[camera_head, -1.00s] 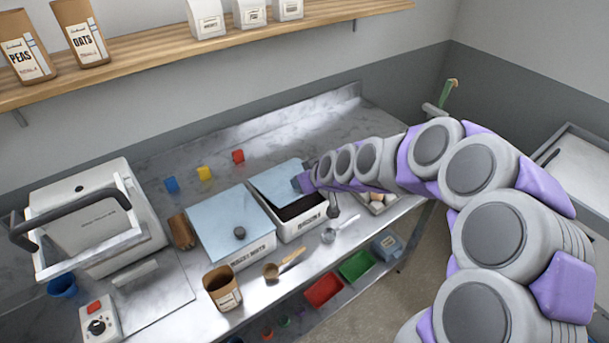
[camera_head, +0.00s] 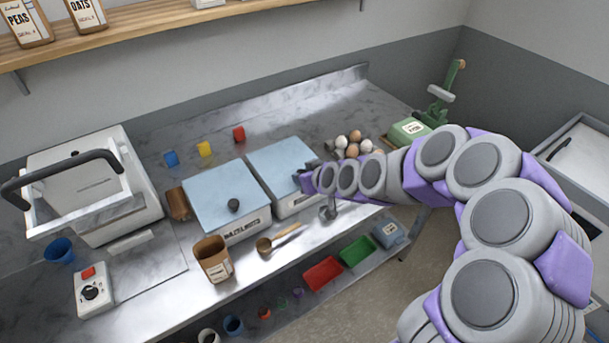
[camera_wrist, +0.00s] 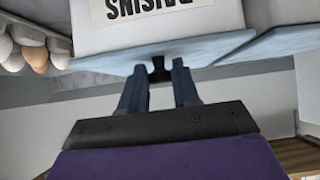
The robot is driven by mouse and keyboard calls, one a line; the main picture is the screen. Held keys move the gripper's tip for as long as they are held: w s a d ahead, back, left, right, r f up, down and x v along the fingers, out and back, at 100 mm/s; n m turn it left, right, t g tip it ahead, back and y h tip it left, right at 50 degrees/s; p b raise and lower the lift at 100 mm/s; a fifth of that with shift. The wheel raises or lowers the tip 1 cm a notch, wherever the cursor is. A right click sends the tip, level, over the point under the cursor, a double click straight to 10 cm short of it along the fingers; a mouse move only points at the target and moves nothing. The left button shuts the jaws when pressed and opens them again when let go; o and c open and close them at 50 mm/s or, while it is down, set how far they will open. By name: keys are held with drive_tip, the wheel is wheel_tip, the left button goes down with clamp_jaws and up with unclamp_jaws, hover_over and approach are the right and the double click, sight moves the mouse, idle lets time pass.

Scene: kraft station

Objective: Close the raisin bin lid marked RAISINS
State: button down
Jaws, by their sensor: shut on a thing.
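The raisin bin (camera_head: 292,207) is a white box beside a similar bin on the steel counter. Its light blue lid (camera_head: 275,160) lies over the top, with no dark opening showing. My gripper (camera_head: 307,181) is at the lid's right front part, in front of the bin's label. In the wrist view, which looks upside down, part of the label (camera_wrist: 150,8) reads "ISINS". There my gripper (camera_wrist: 158,80) has its two blue-grey fingers around the lid's small black knob (camera_wrist: 158,68), shut on it. The knob is hidden in the head view.
The neighbouring bin (camera_head: 228,230) has a closed blue lid with a dark knob. A brown paper bag (camera_head: 213,260) and a wooden-handled scoop (camera_head: 275,240) lie in front.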

drive_tip(key=shift+s+a+f, duration=0.1)
drive_tip(key=shift+s+f, duration=0.35)
drive_tip(key=shift+f, duration=0.25)
drive_tip(key=c, duration=1.2)
unclamp_jaws()
drive_tip(key=o, duration=0.3)
drive_tip(key=shift+s+f, duration=0.1)
drive_tip(key=shift+f, duration=0.05)
drive_tip(key=shift+o, duration=0.4)
drive_tip(key=shift+d+g, duration=0.2)
drive_tip(key=shift+g, duration=0.1)
drive_tip(key=shift+s, duration=0.2)
drive_tip(key=p+v, duration=0.2)
drive_tip(key=v, duration=1.5)
drive_tip(key=shift+w+d+r+t+p, duration=0.15)
drive_tip(key=shift+w+r+t+p, duration=0.2)
drive_tip(key=shift+r, duration=0.2)
